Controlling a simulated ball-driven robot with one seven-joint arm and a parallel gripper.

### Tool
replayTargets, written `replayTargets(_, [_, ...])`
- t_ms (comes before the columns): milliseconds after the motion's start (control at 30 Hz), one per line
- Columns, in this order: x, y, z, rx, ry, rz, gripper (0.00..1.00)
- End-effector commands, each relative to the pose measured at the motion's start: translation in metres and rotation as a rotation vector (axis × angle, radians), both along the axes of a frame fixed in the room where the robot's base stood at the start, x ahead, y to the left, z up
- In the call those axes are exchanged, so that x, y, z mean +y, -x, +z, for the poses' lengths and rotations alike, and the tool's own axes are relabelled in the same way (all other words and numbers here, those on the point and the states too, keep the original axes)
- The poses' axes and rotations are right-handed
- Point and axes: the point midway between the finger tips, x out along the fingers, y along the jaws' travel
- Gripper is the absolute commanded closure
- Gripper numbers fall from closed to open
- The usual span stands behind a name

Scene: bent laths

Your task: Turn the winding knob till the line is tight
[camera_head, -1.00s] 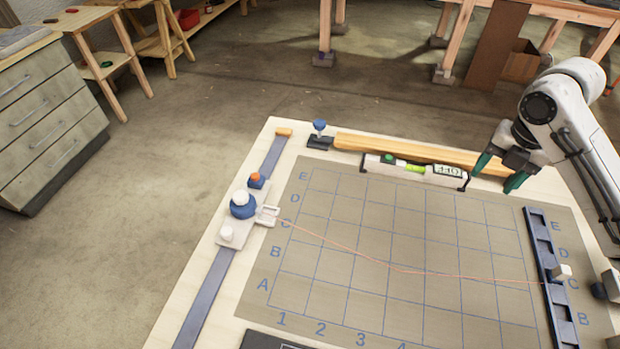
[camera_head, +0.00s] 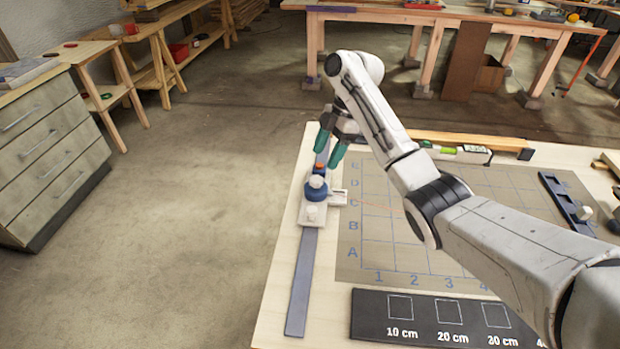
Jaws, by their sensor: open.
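The winding knob is a white cap on a blue round drum (camera_head: 317,188), mounted on a white carriage (camera_head: 311,215) on the dark rail at the board's left edge. A small orange-topped blue part (camera_head: 320,167) sits just behind it. My gripper (camera_head: 331,150) is open and empty, its green fingers pointing down above and behind the knob, apart from its cap as far as I can tell. A thin red line (camera_head: 388,209) runs right from the carriage; my arm hides most of it.
The dark rail (camera_head: 303,270) runs toward the front. A black strip marked in centimetres (camera_head: 372,322) lies at the board's front. A spirit level (camera_head: 462,153) and a wooden lath (camera_head: 480,142) lie at the back. My arm crosses over the grid mat (camera_head: 375,250).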

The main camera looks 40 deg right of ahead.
Motion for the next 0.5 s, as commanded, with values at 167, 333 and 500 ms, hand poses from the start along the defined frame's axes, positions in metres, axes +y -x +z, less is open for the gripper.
replayTargets(167, [0.012,-0.002,-0.030,0.004,-0.001,0.002,0.37])
replayTargets(333, [0.021,-0.005,-0.052,0.003,-0.001,0.001,0.37])
replayTargets(500, [0.026,-0.006,-0.064,0.002,0.001,0.002,0.37])
